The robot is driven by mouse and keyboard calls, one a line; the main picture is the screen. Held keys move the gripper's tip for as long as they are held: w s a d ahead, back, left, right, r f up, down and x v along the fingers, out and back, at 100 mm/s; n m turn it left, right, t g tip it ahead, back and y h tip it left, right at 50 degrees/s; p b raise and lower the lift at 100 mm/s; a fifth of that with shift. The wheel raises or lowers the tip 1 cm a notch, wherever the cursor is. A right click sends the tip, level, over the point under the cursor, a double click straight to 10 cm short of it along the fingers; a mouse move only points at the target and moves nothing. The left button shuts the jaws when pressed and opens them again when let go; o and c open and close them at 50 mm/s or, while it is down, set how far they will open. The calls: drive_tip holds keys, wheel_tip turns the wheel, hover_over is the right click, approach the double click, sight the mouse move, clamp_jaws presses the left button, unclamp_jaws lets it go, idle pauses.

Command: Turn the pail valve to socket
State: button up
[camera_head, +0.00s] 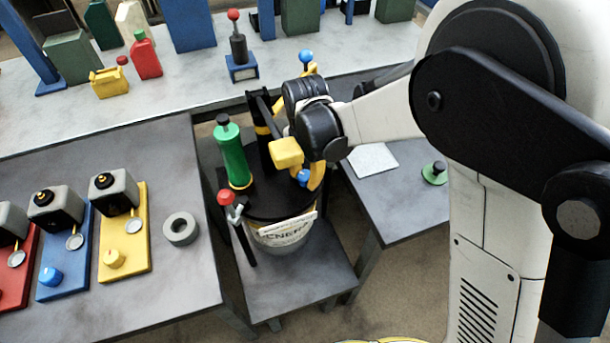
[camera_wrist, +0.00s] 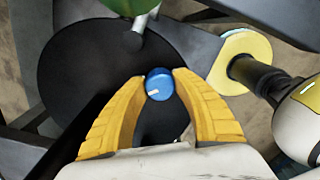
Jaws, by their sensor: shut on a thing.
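In the wrist view, my gripper (camera_wrist: 159,86) is shut on a small blue knob (camera_wrist: 159,84) with a white mark on top. The same blue knob (camera_head: 303,178) shows below the fingers in the head view. A red-knobbed handle (camera_head: 226,198) is at the pail's left front. The valve body and socket cannot be made out clearly.
The left table holds a grey ring (camera_head: 181,229) and coloured stations. Behind, a bench holds a red can (camera_head: 146,59) and a blue-based lever (camera_head: 241,70). The right table has a green-based knob (camera_head: 434,175).

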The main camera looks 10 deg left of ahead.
sight(305, 175)
drive_tip(key=shift+n, duration=0.6)
drive_tip(key=o, duration=0.9)
drive_tip(key=shift+r, duration=0.1)
wheel_tip(305, 175, up, 12)
drive_tip(key=shift+f, duration=0.1)
